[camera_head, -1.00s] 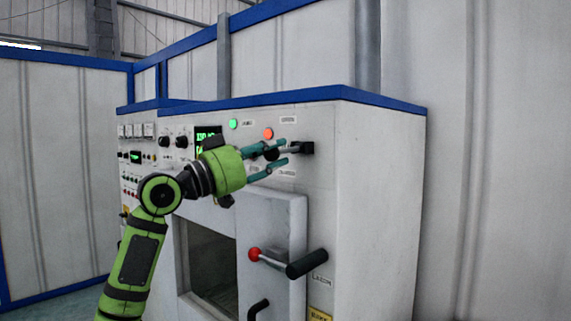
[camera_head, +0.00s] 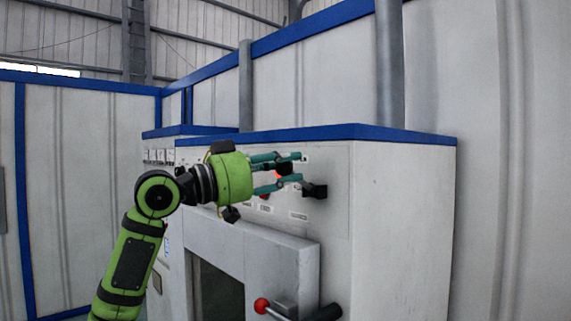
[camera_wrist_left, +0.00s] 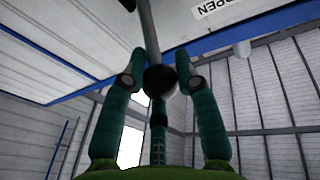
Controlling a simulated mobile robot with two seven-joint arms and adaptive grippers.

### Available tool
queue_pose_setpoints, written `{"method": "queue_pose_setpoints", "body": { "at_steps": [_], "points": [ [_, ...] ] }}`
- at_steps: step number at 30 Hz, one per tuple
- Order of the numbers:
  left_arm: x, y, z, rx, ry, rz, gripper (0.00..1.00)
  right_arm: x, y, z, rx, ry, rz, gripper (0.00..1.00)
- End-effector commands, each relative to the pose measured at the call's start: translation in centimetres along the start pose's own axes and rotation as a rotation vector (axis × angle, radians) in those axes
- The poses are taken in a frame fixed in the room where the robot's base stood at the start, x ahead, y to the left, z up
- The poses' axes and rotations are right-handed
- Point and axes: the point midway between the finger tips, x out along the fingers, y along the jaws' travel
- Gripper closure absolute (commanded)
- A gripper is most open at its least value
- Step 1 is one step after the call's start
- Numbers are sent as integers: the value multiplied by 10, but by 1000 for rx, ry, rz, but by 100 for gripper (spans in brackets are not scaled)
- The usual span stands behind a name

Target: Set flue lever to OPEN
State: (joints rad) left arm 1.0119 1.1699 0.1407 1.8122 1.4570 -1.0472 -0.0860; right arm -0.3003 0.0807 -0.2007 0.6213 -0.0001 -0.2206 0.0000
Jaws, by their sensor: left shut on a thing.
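The flue lever shows in the head view as a dark pivot block (camera_head: 314,191) on the upper front of the white cabinet, with its arm running up and left between my fingers. In the left wrist view its black ball knob (camera_wrist_left: 160,81) sits between the fingers, with a grey rod rising from it. My left gripper (camera_head: 290,169) is shut on the knob end, one teal finger on each side. An upside-down label (camera_wrist_left: 214,8), seemingly reading OPEN, shows at the top of the wrist view. My right gripper is not in view.
Below is the furnace door (camera_head: 255,255) with a red-ball handle (camera_head: 262,305) and a black grip (camera_head: 325,312). A glowing red light is partly hidden behind my fingers. Meters (camera_head: 160,155) stand at the left. A grey pipe (camera_head: 390,65) rises behind the cabinet.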

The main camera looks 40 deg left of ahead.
Motion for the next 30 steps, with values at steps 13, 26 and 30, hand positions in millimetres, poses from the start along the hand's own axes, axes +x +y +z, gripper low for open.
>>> {"method": "queue_pose_setpoints", "body": {
  "at_steps": [13, 26, 30],
  "points": [
    [-1, -2, -3, -4, -5, -4, 100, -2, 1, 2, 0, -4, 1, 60],
    [0, -1, -1, -4, -10, 0, 45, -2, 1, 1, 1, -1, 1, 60],
    [-6, -1, 0, -5, -12, -1, 45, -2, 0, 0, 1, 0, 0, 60]
  ]
}}
